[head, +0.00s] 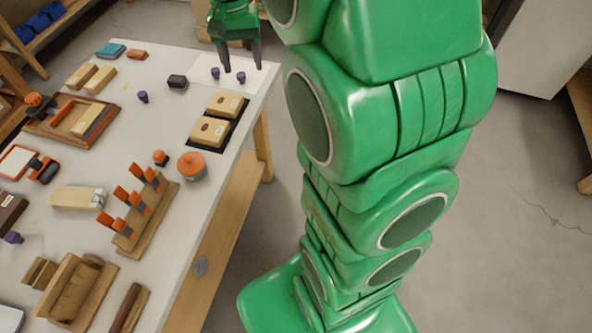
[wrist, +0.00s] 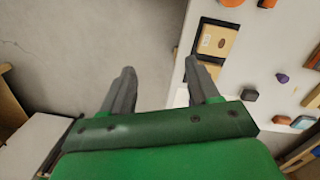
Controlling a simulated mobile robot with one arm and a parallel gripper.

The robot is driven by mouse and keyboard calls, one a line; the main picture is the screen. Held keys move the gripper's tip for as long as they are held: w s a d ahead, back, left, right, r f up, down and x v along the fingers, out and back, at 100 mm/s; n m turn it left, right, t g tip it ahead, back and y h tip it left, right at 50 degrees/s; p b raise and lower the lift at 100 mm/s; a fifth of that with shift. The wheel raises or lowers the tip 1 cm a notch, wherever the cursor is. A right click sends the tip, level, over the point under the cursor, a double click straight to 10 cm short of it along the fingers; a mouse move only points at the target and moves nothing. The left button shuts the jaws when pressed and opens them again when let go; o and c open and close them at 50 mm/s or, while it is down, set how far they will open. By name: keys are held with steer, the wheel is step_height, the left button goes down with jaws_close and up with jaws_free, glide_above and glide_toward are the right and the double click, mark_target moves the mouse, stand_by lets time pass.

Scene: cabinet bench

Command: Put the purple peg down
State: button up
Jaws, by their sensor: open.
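My gripper (head: 242,69) is open at the far right corner of the table, with its fingers pointing down over a white mat. In the wrist view its two fingers (wrist: 163,75) are spread with nothing held between them. A second purple peg (head: 215,73) stands on the mat to the left of the fingers. Neither mat peg shows clearly in the wrist view. Another purple peg (head: 142,97) is on the bare table.
A dark block (head: 177,81) sits left of the mat. Two wooden blocks (head: 209,131) lie on a black tray near the table's right edge. An orange-lidded pot (head: 192,165) and a peg rack (head: 145,212) stand nearer. Floor is clear right of the table.

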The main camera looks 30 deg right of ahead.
steer(key=s+a+n, duration=0.1)
steer(key=s+n, duration=0.1)
steer(key=s, duration=1.3)
steer(key=s+a+f+n, duration=0.1)
steer(key=s+a+n, duration=0.1)
steer(key=s, duration=1.2)
steer(key=shift+s+f+n+g, duration=0.2)
steer(key=shift+s+n+g, duration=0.2)
steer(key=shift+n, duration=0.2)
steer(key=shift+a, duration=0.1)
steer(key=shift+o, duration=0.5)
